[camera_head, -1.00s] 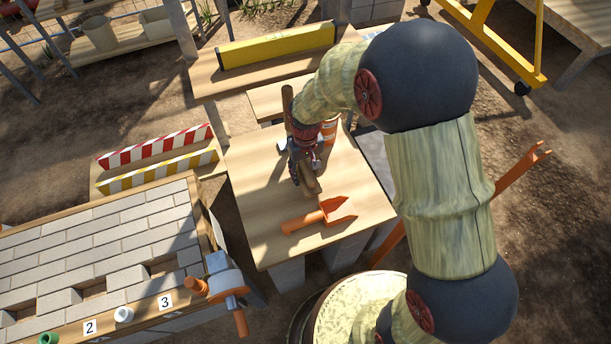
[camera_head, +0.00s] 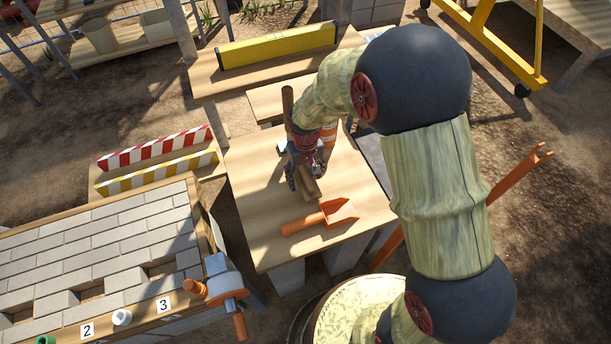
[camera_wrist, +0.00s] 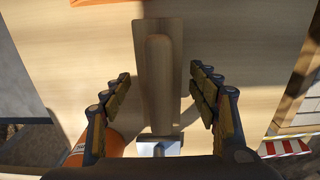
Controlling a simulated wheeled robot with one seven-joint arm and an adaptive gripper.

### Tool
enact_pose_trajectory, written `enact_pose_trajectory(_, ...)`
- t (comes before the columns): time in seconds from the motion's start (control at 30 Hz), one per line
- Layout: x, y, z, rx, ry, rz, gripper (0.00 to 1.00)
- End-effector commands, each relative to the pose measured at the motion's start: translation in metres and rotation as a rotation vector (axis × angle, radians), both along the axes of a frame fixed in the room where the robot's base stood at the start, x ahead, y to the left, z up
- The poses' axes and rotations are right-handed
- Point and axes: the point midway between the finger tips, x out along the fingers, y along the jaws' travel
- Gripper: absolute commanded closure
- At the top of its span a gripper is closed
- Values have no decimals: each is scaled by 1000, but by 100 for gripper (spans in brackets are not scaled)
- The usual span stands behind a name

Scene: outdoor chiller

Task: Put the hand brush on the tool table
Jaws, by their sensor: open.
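A long wooden tool (camera_wrist: 160,35) lies between the fingers of my gripper (camera_wrist: 160,82) in the wrist view. It has a flat board and a raised rounded grip; no bristles show, so I cannot tell surely that it is the hand brush. My gripper is open, one finger on each side, with gaps to the wood. In the head view my gripper (camera_head: 304,165) is low over a light wooden table (camera_head: 255,195). The tool's near end shows there, and the rest is mostly hidden. I cannot tell whether this is the tool table.
An orange container (camera_head: 329,132) stands behind my gripper. A bench with a yellow level (camera_head: 275,46) is further back. Striped barriers (camera_head: 155,148) and a paving-block table (camera_head: 100,245) are left. The table's left half is clear.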

Motion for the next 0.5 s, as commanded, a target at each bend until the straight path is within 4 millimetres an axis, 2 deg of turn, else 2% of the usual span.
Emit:
enact_pose_trajectory(0.17,0,0,4,0,-1,0,40)
enact_pose_trajectory(0.27,0,0,15,0,-1,0,40)
enact_pose_trajectory(0.5,1,0,64,1,-4,0,40)
